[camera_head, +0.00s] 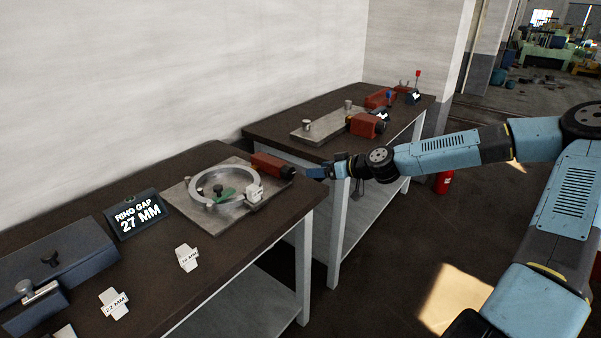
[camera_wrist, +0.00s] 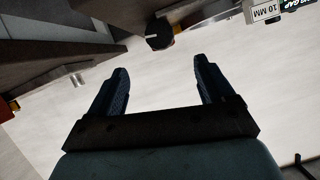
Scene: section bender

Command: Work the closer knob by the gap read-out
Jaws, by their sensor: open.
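The closer knob (camera_head: 289,172) is a black round knob on the outer end of a red block (camera_head: 268,164) on the near bench. It also shows at the top middle of the wrist view (camera_wrist: 159,33). The gap read-out (camera_head: 136,215) is a dark panel reading "RING GAP 27 MM". A metal ring (camera_head: 204,187) lies on a steel plate (camera_head: 213,222), with a green piece inside it and a white block at its right side. My gripper (camera_head: 312,173) is open and empty, just right of the knob and apart from it. In the wrist view its fingers (camera_wrist: 160,70) stand either side below the knob.
White tags lie on the near bench, one marked 22 MM (camera_head: 114,303) and another (camera_head: 187,258) further right. A blue-grey device (camera_head: 60,254) sits at left. A second bench behind holds a plate (camera_head: 322,127) and red blocks. A fire extinguisher (camera_head: 444,182) stands beyond it.

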